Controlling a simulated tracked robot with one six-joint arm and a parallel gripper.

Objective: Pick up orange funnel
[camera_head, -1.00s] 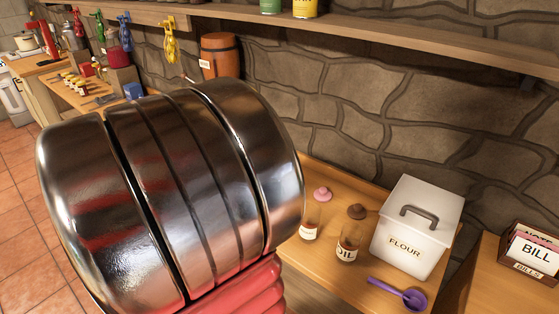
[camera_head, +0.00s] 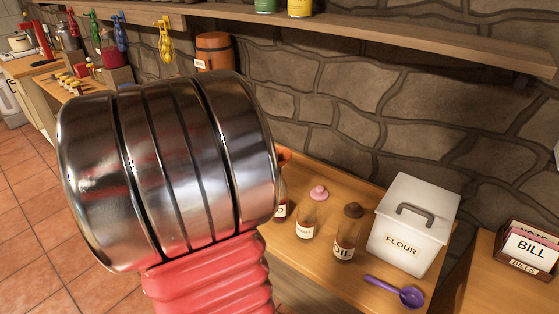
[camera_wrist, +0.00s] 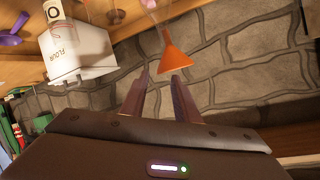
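The orange funnel (camera_wrist: 174,58) shows in the wrist view, just past the fingertips of my gripper (camera_wrist: 163,77). This view is turned about upside down. The funnel's wide end faces the fingers and its narrow spout points to the glass bottle (camera_wrist: 152,5) at the top edge. My gripper is open, with a gap between the two dark fingers and nothing held. In the head view only a small orange edge of the funnel (camera_head: 284,153) shows beside my arm, which hides the rest and my gripper.
Labelled bottles (camera_head: 306,222) with a pink and a brown stopper stand on the wooden counter (camera_head: 300,265). The white flour box (camera_head: 405,240) and a purple scoop (camera_head: 410,297) are to the right. A stone wall (camera_head: 350,120) and shelf (camera_head: 400,32) lie behind.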

